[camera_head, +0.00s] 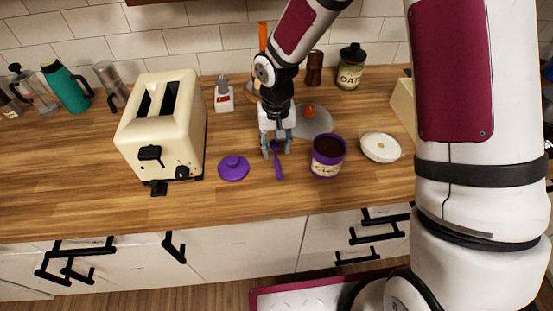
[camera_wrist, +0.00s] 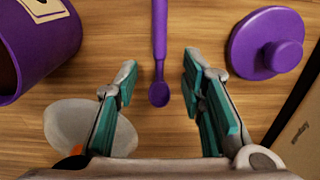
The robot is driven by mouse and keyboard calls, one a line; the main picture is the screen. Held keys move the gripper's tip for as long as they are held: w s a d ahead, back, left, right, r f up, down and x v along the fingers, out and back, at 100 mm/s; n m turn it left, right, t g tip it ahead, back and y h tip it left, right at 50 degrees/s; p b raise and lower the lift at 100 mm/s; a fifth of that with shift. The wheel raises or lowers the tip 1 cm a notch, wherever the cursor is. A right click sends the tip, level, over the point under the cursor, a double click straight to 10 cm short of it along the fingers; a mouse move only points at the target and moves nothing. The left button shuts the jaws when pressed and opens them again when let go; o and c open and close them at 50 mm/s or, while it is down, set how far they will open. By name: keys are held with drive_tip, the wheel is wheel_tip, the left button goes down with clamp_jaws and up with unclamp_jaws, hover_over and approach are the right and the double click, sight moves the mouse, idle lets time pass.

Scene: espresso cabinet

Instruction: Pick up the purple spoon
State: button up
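The purple spoon (camera_head: 278,169) lies on the wooden counter (camera_head: 80,200), between the purple lid and the purple canister. In the wrist view the spoon (camera_wrist: 159,40) lies lengthwise, its bowl end toward my gripper. My gripper (camera_head: 276,154) points down over the spoon's far end. In the wrist view the two teal-padded fingers of my gripper (camera_wrist: 160,76) are apart, one on each side of the spoon, with nothing between them touching it. Whether the fingertips reach the counter I cannot tell.
The purple canister (camera_head: 327,159) stands close right of the spoon, the purple lid (camera_head: 233,168) close left. A cream toaster (camera_head: 160,122) stands further left. A grey spoon rest (camera_head: 315,124) lies behind. The counter in front is clear.

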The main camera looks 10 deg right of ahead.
sight(276, 158)
drive_tip(key=shift+f, duration=1.85)
drive_tip(key=shift+c, duration=0.6)
clamp_jaws()
drive_tip(key=shift+r, duration=0.1)
drive_tip(key=shift+r, duration=0.85)
drive_tip(key=shift+s+d+r, duration=0.1)
drive_tip(key=shift+s+r, duration=0.1)
drive_tip(key=shift+r, duration=0.25)
drive_tip(key=shift+s+d+r, duration=0.1)
drive_tip(key=shift+s+r, duration=0.05)
drive_tip(key=shift+r, duration=0.3)
drive_tip(key=s+d, duration=0.2)
drive_tip(key=s, duration=0.2)
drive_tip(key=s+d+r, duration=0.1)
drive_tip(key=s+d, duration=0.1)
drive_tip(key=s, duration=0.3)
drive_tip(key=s+d+b, duration=0.1)
drive_tip(key=s, duration=0.4)
drive_tip(key=shift+s+d+r, duration=0.1)
drive_tip(key=shift+d+r, duration=0.05)
drive_tip(key=shift+d, duration=0.25)
